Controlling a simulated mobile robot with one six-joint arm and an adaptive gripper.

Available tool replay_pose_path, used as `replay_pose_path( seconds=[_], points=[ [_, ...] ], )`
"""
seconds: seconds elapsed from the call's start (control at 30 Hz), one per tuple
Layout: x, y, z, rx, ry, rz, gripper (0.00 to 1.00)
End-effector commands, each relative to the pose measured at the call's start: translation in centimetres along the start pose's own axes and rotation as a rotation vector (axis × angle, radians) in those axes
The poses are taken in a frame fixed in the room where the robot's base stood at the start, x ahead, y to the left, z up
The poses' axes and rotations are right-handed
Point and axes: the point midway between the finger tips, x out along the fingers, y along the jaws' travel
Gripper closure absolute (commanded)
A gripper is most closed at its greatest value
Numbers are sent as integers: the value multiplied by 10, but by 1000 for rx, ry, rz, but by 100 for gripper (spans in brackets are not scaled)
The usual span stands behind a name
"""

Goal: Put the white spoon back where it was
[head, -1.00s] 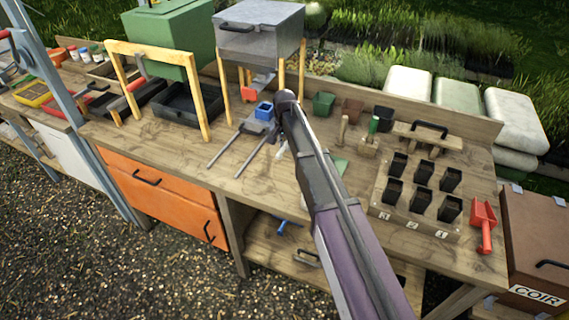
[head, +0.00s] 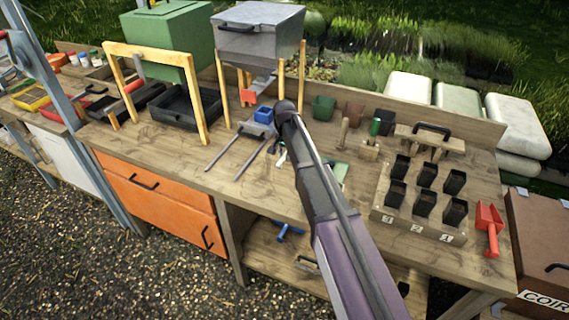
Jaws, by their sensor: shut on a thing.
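My arm reaches in from the bottom and its wrist is over the middle of the bench. My gripper (head: 280,153) is mostly hidden behind the arm; only a small dark part shows at the left of the forearm. It is shut on a small white piece (head: 282,160), which looks like part of the white spoon. The rest of the spoon is hidden, and I cannot tell how far it is above the bench.
A green mat (head: 339,171) lies right of the arm. The block of black pots (head: 417,227) and a red scoop (head: 490,228) stand farther right. Bare wood (head: 265,190) lies in front.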

Motion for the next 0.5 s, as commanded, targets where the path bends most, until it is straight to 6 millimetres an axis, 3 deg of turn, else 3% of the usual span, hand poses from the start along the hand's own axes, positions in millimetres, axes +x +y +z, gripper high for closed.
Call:
replay_pose_path(
  seconds=[0.23,0.5],
  points=[
    [24,0,0,0,0,0,100],
    [32,0,0,0,0,0,100]
  ],
)
